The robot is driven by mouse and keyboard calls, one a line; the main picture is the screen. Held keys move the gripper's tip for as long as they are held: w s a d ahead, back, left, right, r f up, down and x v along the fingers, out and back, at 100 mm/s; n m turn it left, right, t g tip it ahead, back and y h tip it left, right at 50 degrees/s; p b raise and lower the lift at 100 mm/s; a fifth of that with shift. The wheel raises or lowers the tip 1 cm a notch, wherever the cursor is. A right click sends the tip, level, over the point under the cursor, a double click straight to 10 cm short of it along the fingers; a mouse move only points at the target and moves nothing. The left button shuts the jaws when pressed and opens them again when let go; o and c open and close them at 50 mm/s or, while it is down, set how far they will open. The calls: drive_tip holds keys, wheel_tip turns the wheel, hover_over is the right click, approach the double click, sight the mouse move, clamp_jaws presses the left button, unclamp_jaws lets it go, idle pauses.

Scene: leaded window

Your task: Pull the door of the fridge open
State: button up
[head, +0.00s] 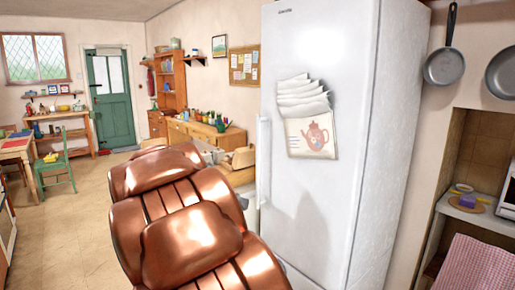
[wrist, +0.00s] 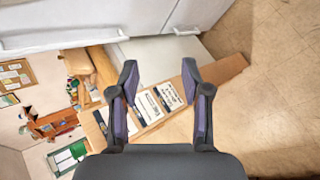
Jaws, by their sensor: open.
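The fridge (head: 325,210) is tall and white and stands right of centre in the head view, with its door shut. Its long upright handle (head: 264,165) runs along the door's left edge. In the wrist view the picture is turned, and the fridge door (wrist: 90,14) fills the top with the pale handle (wrist: 80,40) lying across it. My gripper (wrist: 160,80) is open and empty, its fingertips apart from the handle and below it in that view.
Papers with a teapot picture (head: 310,135) hang on the fridge door. A low wooden cabinet (head: 205,132) with jars stands beyond the fridge. A green chair (head: 56,170) and table are at the left. Pans hang at the right. Tiled floor (head: 85,215) is clear on the left.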

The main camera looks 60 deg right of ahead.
drive_tip(key=w+d+r+n+h, duration=0.2)
drive_tip(key=w+d+r, duration=0.15)
drive_tip(key=d, duration=0.45)
drive_tip(key=w+d+r+n+h, duration=0.2)
drive_tip(key=w+d+r, duration=0.15)
drive_tip(key=d, duration=0.35)
drive_tip(key=n+t+h, duration=0.3)
drive_tip(key=n+t, duration=0.3)
drive_tip(key=n, duration=0.9)
approach(258, 147)
drive_tip(key=x, duration=0.3)
drive_tip(key=shift+p+x, duration=1.35)
drive_tip(key=shift+x, duration=0.1)
drive_tip(key=shift+w+d+r+p, duration=0.1)
drive_tip(key=shift+w+d+p, duration=0.2)
drive_tip(key=shift+d+p, duration=0.15)
drive_tip(key=shift+w+d+p, duration=0.2)
drive_tip(key=shift+d+p, duration=0.25)
drive_tip(key=shift+p, duration=0.1)
drive_tip(key=p+x, duration=0.2)
drive_tip(key=p, duration=0.1)
drive_tip(key=shift+w, duration=0.1)
drive_tip(key=shift+d+p, duration=0.5)
